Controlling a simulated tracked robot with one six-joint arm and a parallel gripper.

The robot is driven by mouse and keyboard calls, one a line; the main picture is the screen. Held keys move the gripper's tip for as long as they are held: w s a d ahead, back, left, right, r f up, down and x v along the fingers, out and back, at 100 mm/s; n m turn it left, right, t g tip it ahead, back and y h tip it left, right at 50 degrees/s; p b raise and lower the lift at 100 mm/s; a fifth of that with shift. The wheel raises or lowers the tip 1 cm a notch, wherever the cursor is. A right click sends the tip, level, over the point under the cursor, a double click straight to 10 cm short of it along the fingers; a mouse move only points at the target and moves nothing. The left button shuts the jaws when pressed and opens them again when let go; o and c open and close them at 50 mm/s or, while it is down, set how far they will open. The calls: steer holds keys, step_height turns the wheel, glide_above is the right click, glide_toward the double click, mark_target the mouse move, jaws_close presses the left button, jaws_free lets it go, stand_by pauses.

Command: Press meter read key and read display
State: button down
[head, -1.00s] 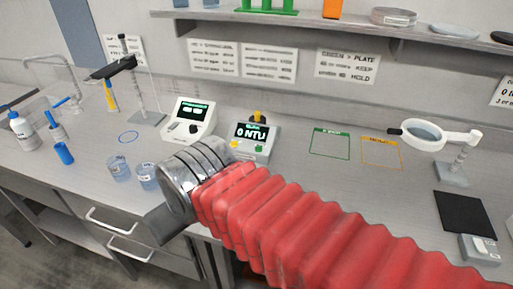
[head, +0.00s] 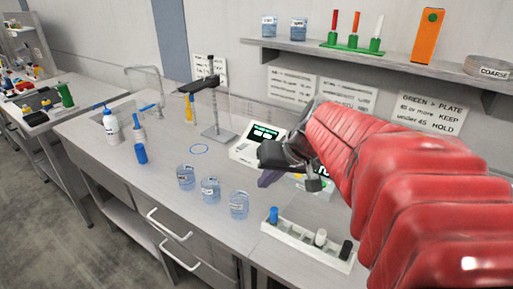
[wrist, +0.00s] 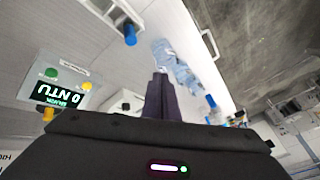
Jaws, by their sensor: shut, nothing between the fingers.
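The meter with the "0 NTU" display shows clearly in the wrist view at left, its display (wrist: 58,93) upside down and reading 0 NTU. A green key (wrist: 50,72) and a yellow key (wrist: 87,86) sit beside the display. In the head view my arm and gripper hide most of this meter; only a bit of its face (head: 322,184) shows. My gripper (head: 265,180) is shut and empty, in front of the meter and above the bench. In the wrist view the closed dark fingers (wrist: 160,82) are apart from the keys, which lie to their left.
A second white instrument (head: 257,143) with a lit screen stands behind my gripper. Several clear jars, one here (head: 239,204), stand at left front. A white rack (head: 300,245) with capped vials lies at the front edge. A clamp stand (head: 217,130) rises behind.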

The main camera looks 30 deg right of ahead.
steer(key=w+d+m+t, duration=0.2)
steer(key=w+d, duration=0.1)
steer(key=d, duration=1.1)
steer(key=m+t+h, duration=0.1)
steer(key=m, duration=0.1)
glide_above(325, 185)
steer(key=f, duration=0.2)
steer(key=shift+s+r, duration=0.1)
steer(key=shift+r, duration=0.15)
steer(key=shift+f, duration=0.1)
steer(key=shift+f, duration=4.3)
steer(key=shift+f, duration=0.85)
steer(key=shift+r, duration=0.9)
